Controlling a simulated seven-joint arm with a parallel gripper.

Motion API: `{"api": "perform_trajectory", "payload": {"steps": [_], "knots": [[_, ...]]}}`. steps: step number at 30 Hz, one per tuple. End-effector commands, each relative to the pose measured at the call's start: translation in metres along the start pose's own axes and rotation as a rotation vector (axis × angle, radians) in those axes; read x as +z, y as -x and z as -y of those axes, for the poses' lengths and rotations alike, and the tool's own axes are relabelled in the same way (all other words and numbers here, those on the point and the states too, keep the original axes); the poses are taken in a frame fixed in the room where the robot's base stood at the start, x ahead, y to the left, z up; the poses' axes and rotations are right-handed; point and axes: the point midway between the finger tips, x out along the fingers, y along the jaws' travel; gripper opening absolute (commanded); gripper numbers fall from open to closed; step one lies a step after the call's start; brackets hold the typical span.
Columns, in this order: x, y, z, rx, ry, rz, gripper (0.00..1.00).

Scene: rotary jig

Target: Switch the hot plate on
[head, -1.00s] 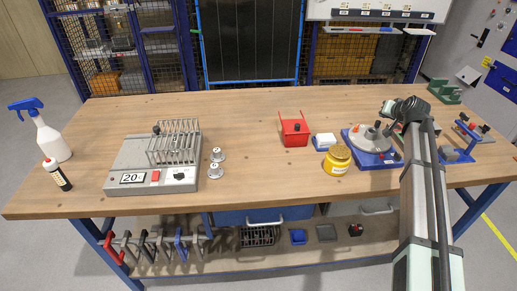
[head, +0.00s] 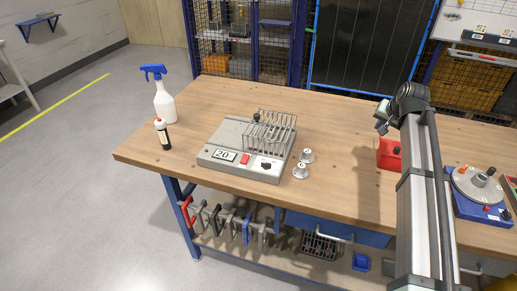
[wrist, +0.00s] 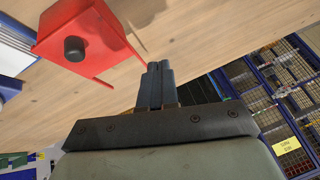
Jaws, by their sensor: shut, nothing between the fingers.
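The hot plate (head: 220,153) is a grey box at the left of the bench in the head view. Its front panel carries a display (head: 224,156) reading 20, a red switch (head: 244,160) and a black knob (head: 266,166). A wire rack (head: 268,134) stands on its top. Whether the switch is on cannot be told. My gripper (head: 381,118) is well to the right of the hot plate, above the bench near the red box. In the wrist view its fingers (wrist: 155,72) are together and empty.
The red box (head: 389,153) also shows in the wrist view (wrist: 98,38). Two small knobbed weights (head: 303,164) stand right of the hot plate. A blue-based rotary jig (head: 478,190) is at right.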

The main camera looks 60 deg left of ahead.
Motion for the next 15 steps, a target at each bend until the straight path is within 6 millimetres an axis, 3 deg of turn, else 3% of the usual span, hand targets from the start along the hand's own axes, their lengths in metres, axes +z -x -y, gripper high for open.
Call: {"api": "perform_trajectory", "payload": {"steps": [3, 15], "knots": [[0.017, 0.002, 0.047, 0.002, 0.026, 0.045, 0.00], [0.087, 0.021, 0.184, 0.043, 0.098, 0.182, 0.00]]}}
